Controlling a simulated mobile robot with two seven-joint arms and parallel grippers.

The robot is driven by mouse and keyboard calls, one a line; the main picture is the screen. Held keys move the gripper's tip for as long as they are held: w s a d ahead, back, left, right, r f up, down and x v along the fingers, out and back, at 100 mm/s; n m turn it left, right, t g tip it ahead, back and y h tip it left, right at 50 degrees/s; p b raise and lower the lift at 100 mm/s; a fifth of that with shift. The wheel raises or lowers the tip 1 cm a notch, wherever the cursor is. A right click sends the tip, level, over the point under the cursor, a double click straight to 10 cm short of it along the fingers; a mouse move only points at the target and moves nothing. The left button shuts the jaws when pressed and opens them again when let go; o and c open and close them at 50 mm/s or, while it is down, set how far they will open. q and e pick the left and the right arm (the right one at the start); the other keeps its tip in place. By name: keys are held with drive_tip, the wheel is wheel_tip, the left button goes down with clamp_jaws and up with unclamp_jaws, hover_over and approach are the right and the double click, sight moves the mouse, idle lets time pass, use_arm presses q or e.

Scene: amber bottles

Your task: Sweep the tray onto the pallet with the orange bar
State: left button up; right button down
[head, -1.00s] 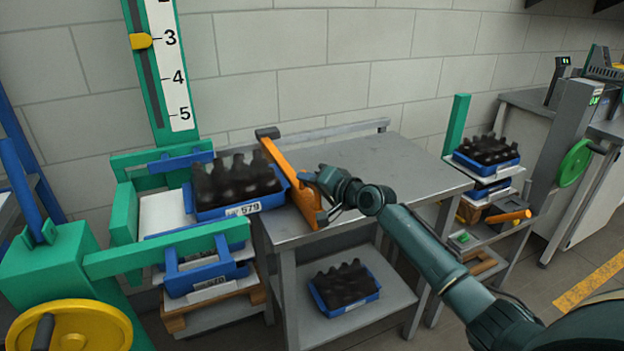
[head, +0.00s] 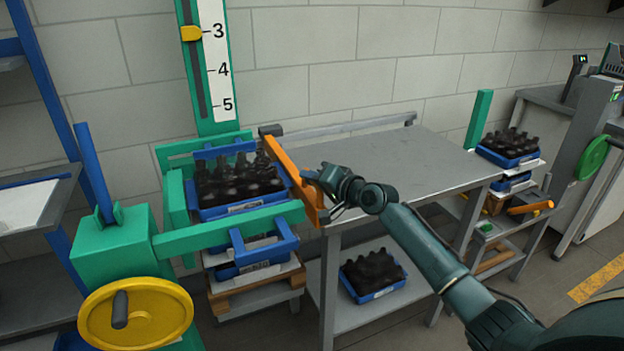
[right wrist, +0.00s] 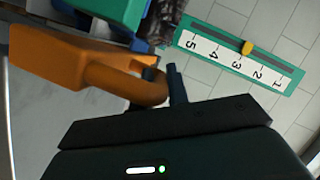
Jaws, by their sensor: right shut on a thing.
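The orange bar (head: 292,180) stands at the left edge of the grey table (head: 390,160) in the head view. My right gripper (head: 322,184) is shut on the bar's handle; the orange bar also shows in the right wrist view (right wrist: 75,65). A blue tray (head: 240,208) of dark bottles lies left of the bar, inside the green frame (head: 230,228), over the pallet stack. Below it are another blue tray (head: 255,260) and a wooden pallet (head: 255,285). Whether the upper tray touches the stack is hidden by the frame. My left gripper is not in view.
A yellow handwheel (head: 150,318) stands at front left. A blue tray of bottles (head: 375,293) sits on the table's lower shelf. More trays (head: 508,158) stand on a rack at right. The tabletop is bare right of the bar.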

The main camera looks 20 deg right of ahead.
drive_tip(key=shift+a, duration=0.35)
drive_tip(key=c, duration=1.4)
unclamp_jaws()
drive_tip(key=shift+o, duration=0.2)
drive_tip(key=shift+s+d, duration=0.3)
drive_tip(key=shift+s, duration=0.15)
drive_tip(key=v, duration=1.2)
drive_tip(key=shift+b, duration=0.3)
drive_tip(key=shift+a+r, duration=0.1)
